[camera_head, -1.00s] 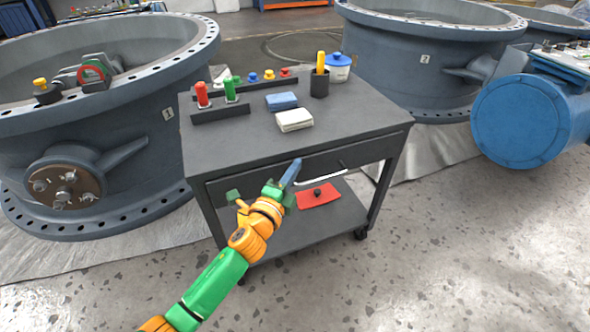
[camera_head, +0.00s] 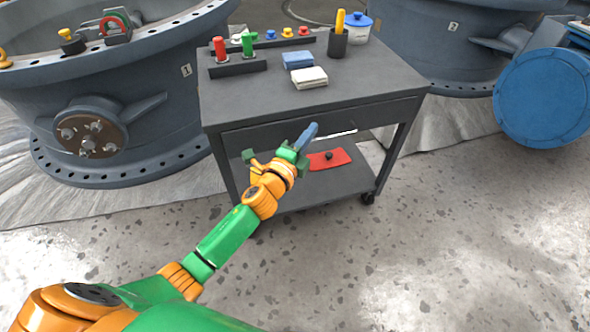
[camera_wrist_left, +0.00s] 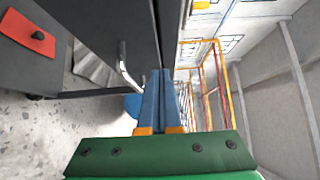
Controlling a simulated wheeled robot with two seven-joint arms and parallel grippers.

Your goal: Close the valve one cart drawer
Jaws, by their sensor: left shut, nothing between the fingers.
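The valve one cart (camera_head: 255,104) is dark grey, with a drawer (camera_head: 384,112) under its top. The drawer front looks close to flush with the cart; I cannot tell whether a small gap remains. The drawer's pale bar handle (camera_head: 342,133) is partly hidden behind my left gripper. The handle also shows in the left wrist view (camera_wrist_left: 126,66), left of the fingers. My left gripper (camera_head: 311,131) is in front of the drawer, its blue fingers shut and empty. In the left wrist view the fingertips (camera_wrist_left: 160,72) are close to the dark front; contact is unclear. My right gripper is not in view.
On the cart top are red and green handles in a rack, blue (camera_head: 297,60) and white (camera_head: 309,78) blocks, a dark cup (camera_head: 338,43) and a blue-lidded pot (camera_head: 356,26). Large valve bodies flank the cart. Front floor is clear.

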